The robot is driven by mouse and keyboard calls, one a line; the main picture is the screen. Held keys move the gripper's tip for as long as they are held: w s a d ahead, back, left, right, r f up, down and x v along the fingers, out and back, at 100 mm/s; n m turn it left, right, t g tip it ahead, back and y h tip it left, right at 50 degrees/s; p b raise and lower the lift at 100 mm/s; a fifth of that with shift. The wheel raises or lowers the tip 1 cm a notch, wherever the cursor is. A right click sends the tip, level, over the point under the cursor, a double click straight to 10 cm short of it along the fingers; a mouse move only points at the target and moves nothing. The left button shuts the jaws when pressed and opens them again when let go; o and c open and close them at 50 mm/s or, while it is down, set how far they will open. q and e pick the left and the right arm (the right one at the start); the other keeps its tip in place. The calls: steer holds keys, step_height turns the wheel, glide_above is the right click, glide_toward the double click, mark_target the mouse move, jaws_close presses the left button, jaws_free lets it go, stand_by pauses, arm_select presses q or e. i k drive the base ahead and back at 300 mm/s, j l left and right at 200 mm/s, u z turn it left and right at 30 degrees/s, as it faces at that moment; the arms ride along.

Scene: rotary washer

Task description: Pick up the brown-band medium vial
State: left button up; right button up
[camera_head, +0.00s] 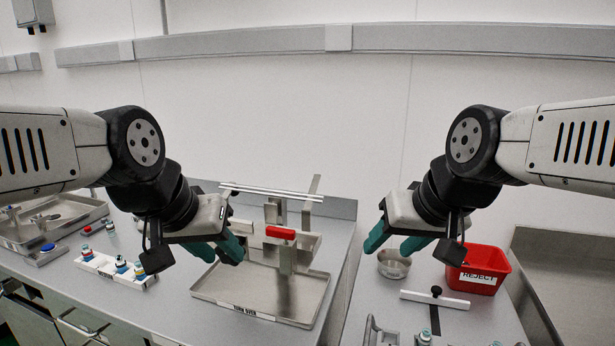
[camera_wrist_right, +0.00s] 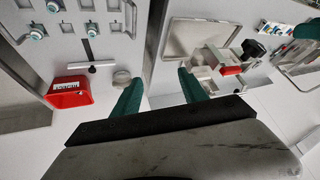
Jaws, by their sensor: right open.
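Several small vials show in the head view, but their bands are too small for me to tell which is the brown-band medium vial. Some stand in a white rack (camera_head: 110,268) at the left, and two loose ones (camera_head: 87,230) are behind it. My left gripper (camera_head: 219,250) is open and empty above the tray. My right gripper (camera_head: 395,243) is open and empty over the right counter; its fingers also show in the wrist view (camera_wrist_right: 160,92).
A metal tray (camera_head: 240,301) with a red-handled fixture (camera_head: 281,233) stands in the middle. A red reject bin (camera_head: 488,268), a round metal dish (camera_head: 394,264) and a T-shaped bar (camera_head: 435,299) are at the right. A gap separates the two counters.

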mark_target(110, 228)
steer(key=u, duration=1.4)
